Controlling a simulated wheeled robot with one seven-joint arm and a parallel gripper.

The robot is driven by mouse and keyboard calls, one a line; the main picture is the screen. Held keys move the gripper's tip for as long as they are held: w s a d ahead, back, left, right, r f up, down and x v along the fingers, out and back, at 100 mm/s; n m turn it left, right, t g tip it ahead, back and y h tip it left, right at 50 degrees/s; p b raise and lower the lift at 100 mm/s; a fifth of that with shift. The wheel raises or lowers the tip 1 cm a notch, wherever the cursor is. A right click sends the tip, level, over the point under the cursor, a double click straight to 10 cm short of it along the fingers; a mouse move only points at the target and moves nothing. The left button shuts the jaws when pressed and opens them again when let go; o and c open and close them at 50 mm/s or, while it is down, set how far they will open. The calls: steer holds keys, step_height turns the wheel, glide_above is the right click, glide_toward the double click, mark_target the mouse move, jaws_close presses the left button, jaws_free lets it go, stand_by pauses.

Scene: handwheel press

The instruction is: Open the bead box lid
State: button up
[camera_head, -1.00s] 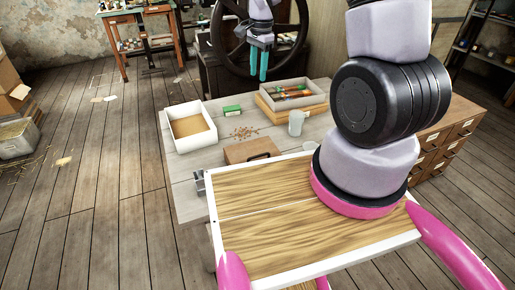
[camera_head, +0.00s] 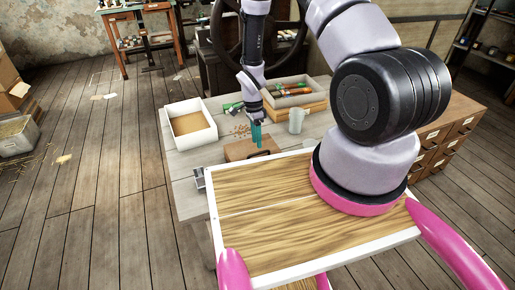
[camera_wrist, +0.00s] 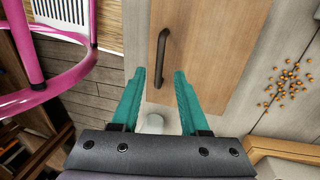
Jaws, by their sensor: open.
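The bead box (camera_head: 240,151) is a brown wooden box on the grey table, with its lid shut. Its dark bar handle (camera_wrist: 161,58) shows in the wrist view, lying lengthwise ahead of the gap between my fingertips. My gripper (camera_head: 257,142) is open and empty, with teal fingers pointing down over the box. In the wrist view my gripper (camera_wrist: 159,78) has one finger on each side of the handle's near end. I cannot tell how far the fingertips are above the lid. In the head view the fingers partly hide the lid and handle.
Loose orange beads (camera_wrist: 289,84) lie on the table beside the box. A white tray (camera_head: 209,135), a wooden tray with tools (camera_head: 305,103) and a grey mug (camera_head: 296,121) stand nearby. A white-edged wooden board (camera_head: 265,240) is in front.

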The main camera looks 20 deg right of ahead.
steer(key=shift+s+d+f, duration=0.1)
steer(key=shift+s+f, duration=0.1)
steer(key=shift+f, duration=0.85)
steer(key=shift+s+f, duration=0.2)
steer(key=shift+f, duration=0.8)
jaws_close()
steer(key=shift+w, duration=0.1)
